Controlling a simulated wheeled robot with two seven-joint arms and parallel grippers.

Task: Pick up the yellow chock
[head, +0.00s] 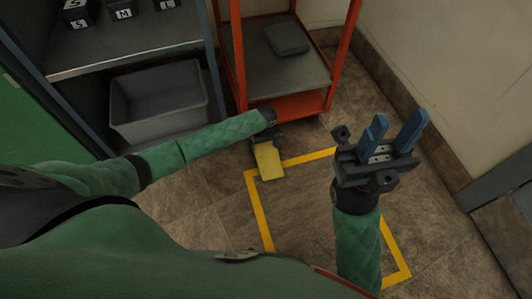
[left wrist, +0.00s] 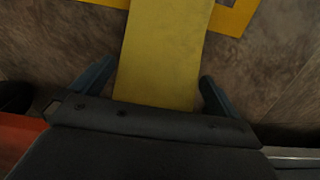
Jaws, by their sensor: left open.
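The yellow chock (head: 268,161) is on the floor in front of the orange cart, at the corner of a yellow floor marking. My left gripper (head: 266,140) is right at its cart-side end in the head view. In the left wrist view the chock (left wrist: 163,50) runs between the two blue fingers of my left gripper (left wrist: 157,88), with a gap on each side. The fingers are open and do not appear to touch it. My right gripper (head: 392,137) is raised to the right, its blue fingers apart and nothing between them.
The orange cart (head: 288,107) stands just behind the chock, with a dark grey item (head: 287,39) on its shelf. A grey bin (head: 160,103) sits under a shelf (head: 125,42) at left. Yellow tape (head: 261,222) outlines open floor in front.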

